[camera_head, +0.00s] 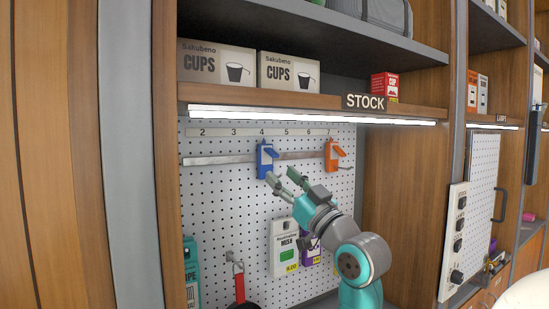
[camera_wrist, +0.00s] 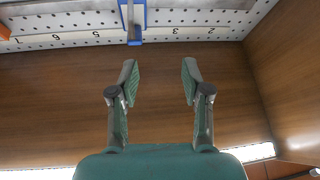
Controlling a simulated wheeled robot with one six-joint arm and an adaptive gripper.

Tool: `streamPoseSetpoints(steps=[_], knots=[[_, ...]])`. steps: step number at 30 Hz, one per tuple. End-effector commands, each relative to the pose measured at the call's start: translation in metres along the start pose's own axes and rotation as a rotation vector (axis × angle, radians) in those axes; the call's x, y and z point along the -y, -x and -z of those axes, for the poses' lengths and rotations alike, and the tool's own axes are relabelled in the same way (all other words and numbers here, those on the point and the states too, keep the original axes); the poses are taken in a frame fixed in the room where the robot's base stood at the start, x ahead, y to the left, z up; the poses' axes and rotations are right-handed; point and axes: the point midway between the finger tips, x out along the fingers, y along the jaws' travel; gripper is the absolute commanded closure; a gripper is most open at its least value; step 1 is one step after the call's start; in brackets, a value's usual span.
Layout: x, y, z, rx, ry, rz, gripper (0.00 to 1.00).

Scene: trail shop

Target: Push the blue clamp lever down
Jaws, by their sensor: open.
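The blue clamp (camera_head: 264,160) sits on a metal rail on the pegboard, below the number 4 in the head view. Its lever (camera_head: 269,151) appears to stick out from the upper part of the body; its exact angle is too small to tell. In the wrist view the blue clamp (camera_wrist: 137,16) shows at the top edge, partly cut off. My gripper (camera_head: 281,175) is open and empty, just below and to the right of the clamp in the head view. In the wrist view the gripper's two fingers (camera_wrist: 160,70) are spread apart, with a gap to the clamp.
An orange clamp (camera_head: 332,156) sits on the same rail (camera_head: 214,159) to the right. A shelf (camera_head: 300,98) with cup boxes and a light strip overhangs the rail. Packets (camera_head: 283,247) and a red-handled pan (camera_head: 239,287) hang below on the pegboard (camera_head: 215,205).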

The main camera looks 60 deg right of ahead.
Motion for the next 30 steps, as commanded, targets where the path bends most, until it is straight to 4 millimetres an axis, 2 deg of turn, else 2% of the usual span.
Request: streamPoseSetpoints(steps=[6,11,14,24,30], knots=[[-0.021,0.012,0.006,0.092,-0.055,-0.112,0.52],[-0.025,0.006,0.005,0.105,-0.067,-0.127,0.52],[-0.025,-0.006,0.004,0.103,-0.067,-0.124,0.52],[-0.032,-0.064,-0.002,0.103,-0.066,-0.124,0.52],[-0.035,-0.086,-0.005,0.103,-0.066,-0.124,0.52]])
